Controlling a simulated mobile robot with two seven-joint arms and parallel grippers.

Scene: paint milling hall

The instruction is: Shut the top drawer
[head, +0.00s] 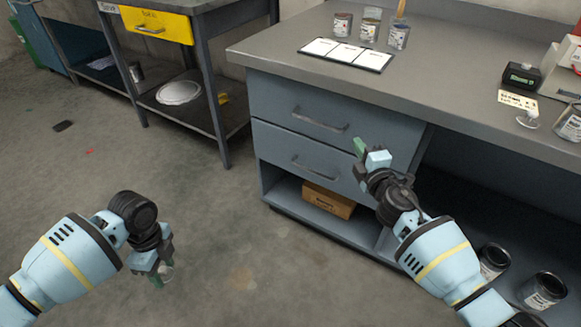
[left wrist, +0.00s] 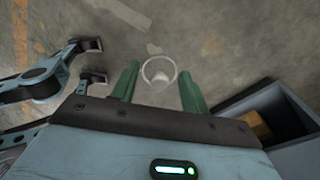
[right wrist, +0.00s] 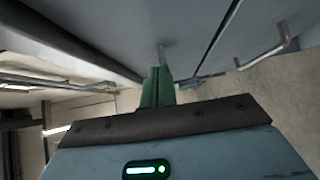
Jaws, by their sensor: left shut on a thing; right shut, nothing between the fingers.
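The top drawer (head: 285,101) is the upper blue-grey front under the bench top, with a bar handle (head: 320,120). No drawer interior shows; I cannot tell whether it is fully flush. My right gripper (head: 360,147) is shut and empty, its green fingertips in front of the drawer fronts, right of the handles. In the right wrist view its closed fingers (right wrist: 157,88) are close to a drawer front; contact is unclear. My left gripper (head: 160,275) is shut on a small clear round vessel (left wrist: 158,70), low over the floor and away from the cabinet.
A second drawer (head: 285,148) with its own handle sits below, above an open shelf holding a cardboard box (head: 328,201). Dark tins (head: 543,290) stand low right. The floor between arms is clear.

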